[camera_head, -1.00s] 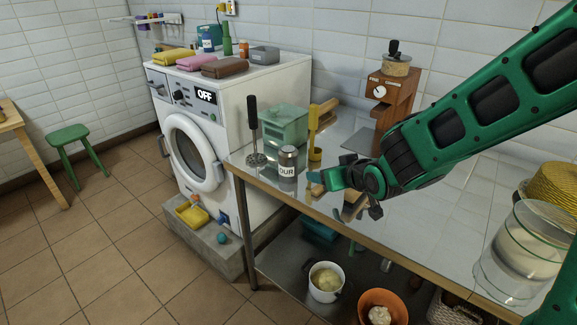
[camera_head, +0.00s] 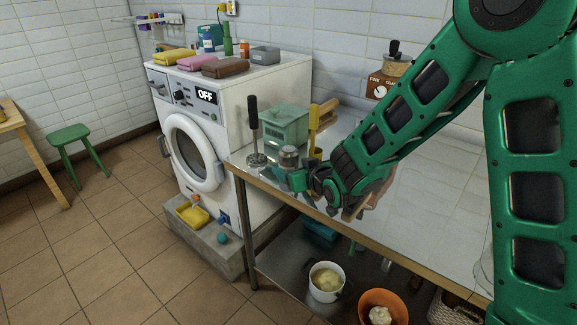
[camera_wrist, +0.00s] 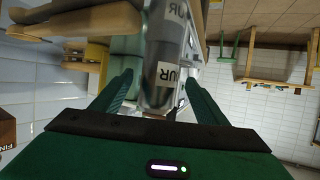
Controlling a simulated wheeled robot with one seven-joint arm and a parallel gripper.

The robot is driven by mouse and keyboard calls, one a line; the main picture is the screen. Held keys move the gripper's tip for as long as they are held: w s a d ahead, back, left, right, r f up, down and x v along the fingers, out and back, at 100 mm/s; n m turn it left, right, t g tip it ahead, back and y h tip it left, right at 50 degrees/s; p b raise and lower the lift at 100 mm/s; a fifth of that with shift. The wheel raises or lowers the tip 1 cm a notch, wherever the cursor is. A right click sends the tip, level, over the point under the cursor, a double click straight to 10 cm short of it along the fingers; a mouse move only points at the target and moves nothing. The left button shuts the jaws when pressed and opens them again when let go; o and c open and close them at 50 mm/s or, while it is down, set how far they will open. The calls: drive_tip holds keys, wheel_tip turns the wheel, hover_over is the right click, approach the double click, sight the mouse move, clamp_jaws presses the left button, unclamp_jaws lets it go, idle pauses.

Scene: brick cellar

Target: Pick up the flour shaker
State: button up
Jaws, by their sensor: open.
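The flour shaker (camera_head: 289,155) is a small metal can with a white label, standing near the left end of the steel table. In the head view my gripper (camera_head: 298,178) is right at it and hides its lower part. In the wrist view the shaker (camera_wrist: 165,60) shows between the two green fingers of my gripper (camera_wrist: 160,95), with part of its label readable as "UR". The fingers are open, one on each side of it, with gaps visible between them and the can.
A black-handled masher (camera_head: 255,135) stands left of the shaker. A wooden grinder (camera_head: 380,86) is farther right. The table's front edge (camera_head: 275,190) is close by.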

sight(288, 165)
drive_tip(key=x, duration=0.4)
drive_tip(key=shift+f, duration=0.1)
drive_tip(key=shift+c, duration=0.4)
drive_tip(key=c, duration=1.1)
drive_tip(key=shift+c, duration=0.2)
